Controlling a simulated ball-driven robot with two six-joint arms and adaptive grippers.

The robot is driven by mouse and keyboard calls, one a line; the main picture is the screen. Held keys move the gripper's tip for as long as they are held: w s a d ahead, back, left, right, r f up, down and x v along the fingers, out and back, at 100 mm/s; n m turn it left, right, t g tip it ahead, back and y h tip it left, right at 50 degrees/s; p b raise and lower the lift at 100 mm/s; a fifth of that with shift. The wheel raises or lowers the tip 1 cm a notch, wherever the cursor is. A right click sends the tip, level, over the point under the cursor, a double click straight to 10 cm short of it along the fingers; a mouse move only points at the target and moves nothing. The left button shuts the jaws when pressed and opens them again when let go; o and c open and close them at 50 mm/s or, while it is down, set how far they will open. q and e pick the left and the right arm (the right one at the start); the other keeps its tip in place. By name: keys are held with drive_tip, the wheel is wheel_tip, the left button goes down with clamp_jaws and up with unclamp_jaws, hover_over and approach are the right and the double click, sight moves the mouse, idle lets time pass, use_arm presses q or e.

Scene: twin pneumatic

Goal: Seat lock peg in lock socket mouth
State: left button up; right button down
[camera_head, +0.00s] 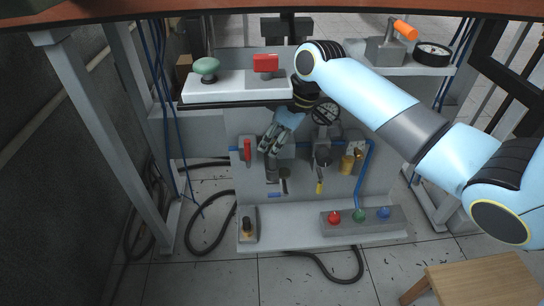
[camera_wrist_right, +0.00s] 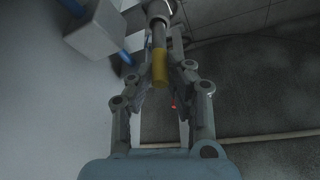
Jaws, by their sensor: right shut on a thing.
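My right gripper (camera_head: 270,150) reaches down in front of the left part of the grey panel, near the red-handled valve (camera_head: 247,150). In the right wrist view my right gripper (camera_wrist_right: 165,62) is shut on a grey rod with a yellow end (camera_wrist_right: 160,72), which looks like the lock peg. The yellow end points back toward the palm. The rod's far end meets a round grey part at the top of that view, and I cannot tell whether they touch. I cannot make out the lock socket mouth for certain. My left gripper is not in view.
A gauge (camera_head: 326,113), brass fittings (camera_head: 348,163) and a blue tube (camera_head: 369,160) sit on the panel to the right. Below are a button box (camera_head: 360,218) and a small block (camera_head: 248,226). A white shelf (camera_head: 225,88) stands above. A wooden stool (camera_head: 475,278) is front right.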

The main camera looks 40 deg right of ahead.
sight(273, 167)
drive_tip(key=shift+w, duration=0.1)
wheel_tip(273, 167, down, 3)
drive_tip(key=shift+f+b, duration=0.1)
drive_tip(key=shift+b, duration=0.75)
drive_tip(key=shift+f, duration=0.3)
drive_tip(key=shift+r, duration=0.15)
drive_tip(key=c, duration=1.3)
unclamp_jaws()
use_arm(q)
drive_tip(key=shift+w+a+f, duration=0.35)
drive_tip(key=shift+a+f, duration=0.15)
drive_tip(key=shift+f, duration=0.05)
use_arm(e)
drive_tip(key=shift+o, duration=0.2)
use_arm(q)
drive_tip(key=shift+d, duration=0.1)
